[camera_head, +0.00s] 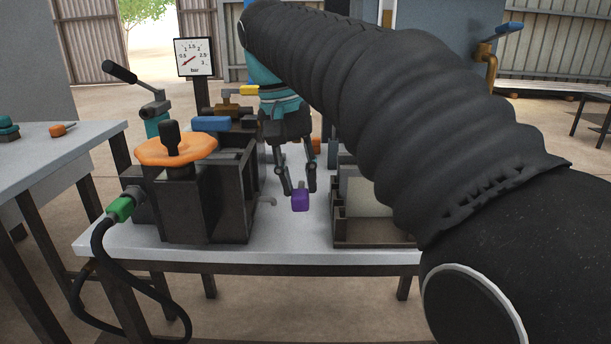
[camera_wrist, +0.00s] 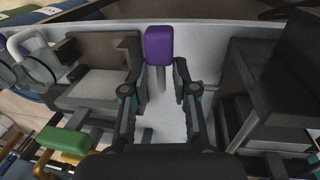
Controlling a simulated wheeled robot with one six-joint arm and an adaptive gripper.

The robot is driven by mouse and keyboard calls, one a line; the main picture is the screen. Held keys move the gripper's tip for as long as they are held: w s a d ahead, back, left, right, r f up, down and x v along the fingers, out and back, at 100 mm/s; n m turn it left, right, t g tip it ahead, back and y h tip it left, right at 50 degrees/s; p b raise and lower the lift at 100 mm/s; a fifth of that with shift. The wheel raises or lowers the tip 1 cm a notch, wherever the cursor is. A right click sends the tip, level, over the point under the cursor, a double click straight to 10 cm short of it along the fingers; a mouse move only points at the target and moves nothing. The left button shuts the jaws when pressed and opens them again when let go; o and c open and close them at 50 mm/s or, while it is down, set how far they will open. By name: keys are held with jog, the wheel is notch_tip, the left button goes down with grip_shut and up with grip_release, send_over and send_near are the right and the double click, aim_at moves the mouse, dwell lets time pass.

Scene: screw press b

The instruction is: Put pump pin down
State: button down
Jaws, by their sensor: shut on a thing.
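The pump pin has a purple block head (camera_head: 300,201) and a grey shaft. In the camera_head view it hangs low at the fingertips, over the clear strip of the bench. In the camera_wrist view its purple head (camera_wrist: 159,46) and pale shaft show between the fingers. My gripper (camera_head: 299,189) points down and is shut on the pump pin; its two fingers also show in the camera_wrist view (camera_wrist: 156,78). Whether the pin touches the bench top is hard to tell.
The dark screw press with an orange handwheel (camera_head: 177,149) stands left of the pin. A dark open-topped tray (camera_head: 373,240) stands to the right, partly hidden by my arm. The grey bench top (camera_head: 285,246) is clear between them. A pressure gauge (camera_head: 194,57) stands behind.

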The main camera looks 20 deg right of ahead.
jog(key=w, duration=1.1)
jog(key=shift+y, duration=0.5)
jog(key=shift+s+d+f+b, duration=0.2)
jog(key=shift+f+b, duration=0.25)
jog(key=shift+f, duration=2.15)
jog(key=shift+s+d+f+b, duration=0.15)
jog(key=shift+f+b, duration=0.3)
jog(key=shift+f, duration=2.1)
jog(key=shift+w+f, duration=0.1)
jog(key=shift+f, duration=0.05)
jog(key=c, duration=0.9)
grip_release()
notch_tip(320, 180, up, 12)
jog(key=a+p, duration=0.1)
jog(key=p, duration=0.2)
jog(key=shift+w, duration=0.15)
